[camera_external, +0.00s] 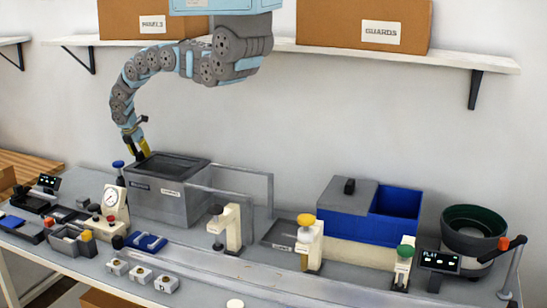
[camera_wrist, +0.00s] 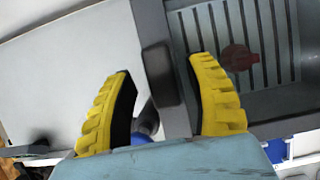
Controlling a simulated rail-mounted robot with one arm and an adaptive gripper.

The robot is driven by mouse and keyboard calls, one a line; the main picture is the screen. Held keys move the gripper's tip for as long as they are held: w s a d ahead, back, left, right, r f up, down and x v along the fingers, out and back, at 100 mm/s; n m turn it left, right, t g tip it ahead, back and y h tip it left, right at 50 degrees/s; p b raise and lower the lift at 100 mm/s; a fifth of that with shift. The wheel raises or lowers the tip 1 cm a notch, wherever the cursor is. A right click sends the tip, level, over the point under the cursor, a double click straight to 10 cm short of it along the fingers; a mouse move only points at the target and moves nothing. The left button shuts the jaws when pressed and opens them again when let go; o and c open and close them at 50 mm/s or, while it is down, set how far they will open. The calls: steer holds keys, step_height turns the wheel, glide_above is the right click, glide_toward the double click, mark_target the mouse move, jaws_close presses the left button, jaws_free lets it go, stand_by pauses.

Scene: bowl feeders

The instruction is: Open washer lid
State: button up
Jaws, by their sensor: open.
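The washer (camera_external: 170,198) is a grey box at the left of the bench in the external view, with a dark panel in its top. My gripper (camera_external: 145,153) is above the back left corner of its top. In the wrist view, my gripper (camera_wrist: 161,100) has its two yellow fingers apart, with a dark handle (camera_wrist: 163,75) on a grey frame strip between them. I cannot tell whether the fingers touch it. Right of the strip is a slotted grey surface (camera_wrist: 275,30) with a dark red piece (camera_wrist: 239,58). Whether a clear lid covers it is not clear.
A pressure gauge (camera_external: 112,198) and a blue knob (camera_external: 118,164) stand left of the washer. A grey tube frame (camera_external: 240,171) rises to its right. Further right are a blue bin (camera_external: 396,213) and a round bowl feeder (camera_external: 474,233). A shelf with boxes hangs above.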

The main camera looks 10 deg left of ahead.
steer(key=shift+w+d+f, duration=0.1)
steer(key=shift+d+f, duration=0.05)
steer(key=shift+f, duration=0.25)
jaws_close()
